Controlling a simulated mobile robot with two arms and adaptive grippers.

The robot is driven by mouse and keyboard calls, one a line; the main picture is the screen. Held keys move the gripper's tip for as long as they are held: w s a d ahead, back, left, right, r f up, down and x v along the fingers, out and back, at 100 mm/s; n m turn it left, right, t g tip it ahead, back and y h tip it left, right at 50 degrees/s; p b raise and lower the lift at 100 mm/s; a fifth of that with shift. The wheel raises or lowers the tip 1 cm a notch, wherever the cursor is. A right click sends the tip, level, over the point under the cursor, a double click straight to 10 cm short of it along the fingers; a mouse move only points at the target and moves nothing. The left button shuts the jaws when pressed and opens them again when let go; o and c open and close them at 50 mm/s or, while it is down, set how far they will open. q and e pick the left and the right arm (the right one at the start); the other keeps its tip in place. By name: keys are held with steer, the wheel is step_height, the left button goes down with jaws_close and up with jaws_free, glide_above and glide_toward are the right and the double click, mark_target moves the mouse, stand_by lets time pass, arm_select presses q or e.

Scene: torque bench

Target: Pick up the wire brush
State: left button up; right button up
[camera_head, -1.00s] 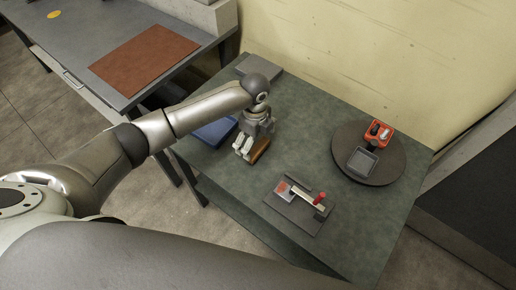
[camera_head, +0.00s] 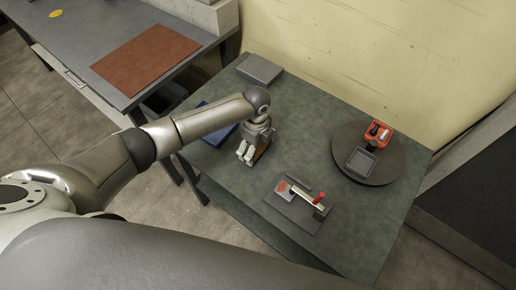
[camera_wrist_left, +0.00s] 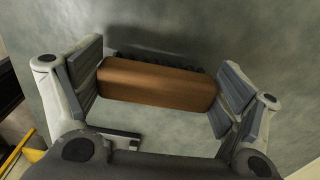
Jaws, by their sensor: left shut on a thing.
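The wire brush (camera_head: 262,153) has a brown wooden block on the bench, left of its middle in the head view. In the left wrist view its brown block (camera_wrist_left: 157,84) lies crosswise between the finger pads, with dark bristles along its far side. My left gripper (camera_head: 252,156) is shut on the brush, one finger pad at each end of the block. The gripper hides part of the brush in the head view. I cannot tell whether the bristles touch the bench. My right gripper is not in view.
The green bench (camera_head: 310,120) carries a clamp fixture with a red handle (camera_head: 319,197) at the front. A round turntable (camera_head: 390,170) at right holds an orange holder (camera_head: 378,132) and a grey tray (camera_head: 361,160).

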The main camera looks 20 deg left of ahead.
arm_select(q)
steer(key=shift+r, duration=0.15)
steer(key=shift+r+b, duration=0.4)
steer(key=shift+r, duration=0.2)
steer(key=shift+w+r+b, duration=0.1)
steer(key=shift+r+b, duration=0.25)
steer(key=shift+r, duration=0.25)
steer(key=s+r, duration=0.1)
steer(key=r, duration=0.1)
steer(key=s+r, duration=0.4)
steer(key=shift+d+r, duration=0.1)
steer(key=shift+d, duration=0.15)
steer(key=s+d+r+b, duration=0.1)
steer(key=s+r, duration=0.3)
steer(key=s, duration=0.5)
steer(key=shift+b, duration=0.4)
